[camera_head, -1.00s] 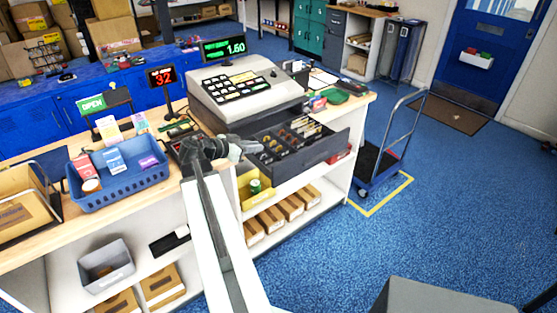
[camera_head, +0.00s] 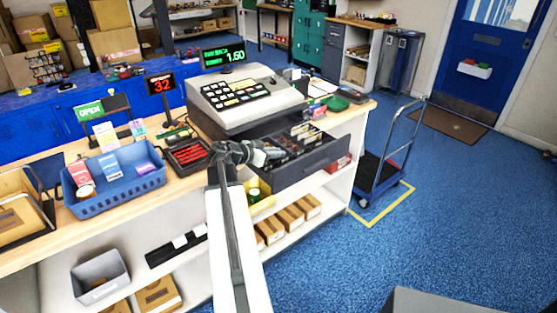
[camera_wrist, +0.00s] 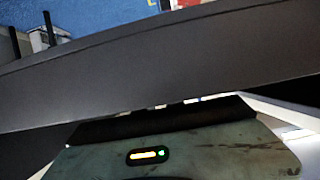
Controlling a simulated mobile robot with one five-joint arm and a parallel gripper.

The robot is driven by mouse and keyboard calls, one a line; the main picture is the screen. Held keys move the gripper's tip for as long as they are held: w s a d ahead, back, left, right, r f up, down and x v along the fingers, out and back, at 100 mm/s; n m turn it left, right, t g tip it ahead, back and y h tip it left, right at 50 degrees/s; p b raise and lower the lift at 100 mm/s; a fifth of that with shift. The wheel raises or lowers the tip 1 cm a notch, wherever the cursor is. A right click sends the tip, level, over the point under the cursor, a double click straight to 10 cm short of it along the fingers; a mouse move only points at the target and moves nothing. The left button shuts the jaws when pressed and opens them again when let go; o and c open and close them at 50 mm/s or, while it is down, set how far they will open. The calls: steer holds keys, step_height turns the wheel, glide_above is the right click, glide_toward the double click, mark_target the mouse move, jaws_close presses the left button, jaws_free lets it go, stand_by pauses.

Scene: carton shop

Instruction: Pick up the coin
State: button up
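The open cash drawer (camera_head: 318,163) juts out below the cash register (camera_head: 243,98), with divided compartments holding small items and what look like coins. I cannot single out one coin. My gripper (camera_head: 272,153) is over or just at the left part of the drawer in the head view and hides some compartments. Its fingers are too small there to tell open from shut. In the wrist view a dark, straight panel (camera_wrist: 160,75), probably the drawer's wall, fills the middle. My gripper's body fills the bottom; no coin shows there.
A blue basket (camera_head: 115,190) and a tray with red items (camera_head: 188,152) stand on the counter left of my arm. Shelves with cartons (camera_head: 290,217) lie below the drawer. A hand trolley (camera_head: 385,165) stands to the right, with open blue floor beyond.

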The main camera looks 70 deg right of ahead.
jaws_close()
step_height(320, 180, up, 10)
steer(key=p, duration=1)
